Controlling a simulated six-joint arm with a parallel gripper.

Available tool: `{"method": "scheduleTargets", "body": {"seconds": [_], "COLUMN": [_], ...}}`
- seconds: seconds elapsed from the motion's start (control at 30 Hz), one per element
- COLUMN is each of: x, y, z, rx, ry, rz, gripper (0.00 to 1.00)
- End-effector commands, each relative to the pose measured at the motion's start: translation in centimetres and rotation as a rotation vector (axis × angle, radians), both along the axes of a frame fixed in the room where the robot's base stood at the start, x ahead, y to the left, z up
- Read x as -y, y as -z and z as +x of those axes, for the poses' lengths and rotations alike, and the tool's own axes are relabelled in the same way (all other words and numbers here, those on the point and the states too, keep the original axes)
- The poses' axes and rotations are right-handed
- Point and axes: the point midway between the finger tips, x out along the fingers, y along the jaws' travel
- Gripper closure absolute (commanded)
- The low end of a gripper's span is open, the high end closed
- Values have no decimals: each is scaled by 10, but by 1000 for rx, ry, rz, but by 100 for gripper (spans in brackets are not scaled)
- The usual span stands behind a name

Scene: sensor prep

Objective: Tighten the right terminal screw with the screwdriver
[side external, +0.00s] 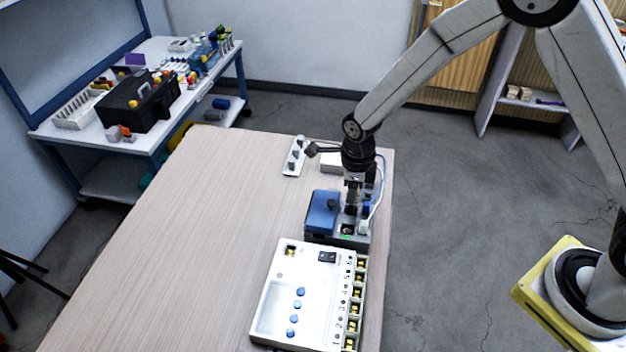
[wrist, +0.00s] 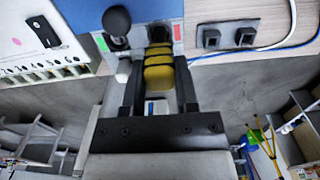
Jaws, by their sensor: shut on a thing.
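The screwdriver has a yellow handle with black bands (wrist: 158,72). It sits between the two fingers of my gripper (wrist: 160,85) in the wrist view, and the gripper is shut on it. In the side view my gripper (side external: 352,208) points down over the right part of the grey sensor base, beside the blue housing (side external: 321,212). The blue housing also shows at the top of the wrist view (wrist: 75,12), with a black knob (wrist: 117,22) beside the handle. A red mark (wrist: 177,31) lies just right of the handle. The screwdriver's tip and the terminal screws are hidden.
A white tray-like panel (side external: 265,318) with blue buttons and numbered yellow-and-black slots stands in front of the base. A holder strip (side external: 293,157) lies behind. A blue-and-white cable (wrist: 290,45) runs close to my gripper. The table's left half (side external: 180,240) is clear.

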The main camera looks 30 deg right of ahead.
Motion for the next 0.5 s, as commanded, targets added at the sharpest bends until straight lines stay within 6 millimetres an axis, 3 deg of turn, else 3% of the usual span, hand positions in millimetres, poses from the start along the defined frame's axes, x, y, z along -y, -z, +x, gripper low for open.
{"method": "scheduleTargets", "body": {"seconds": [0.5], "x": [0], "y": [1], "z": [-1], "rx": [-3], "ry": [386], "rz": [3], "gripper": [100]}}
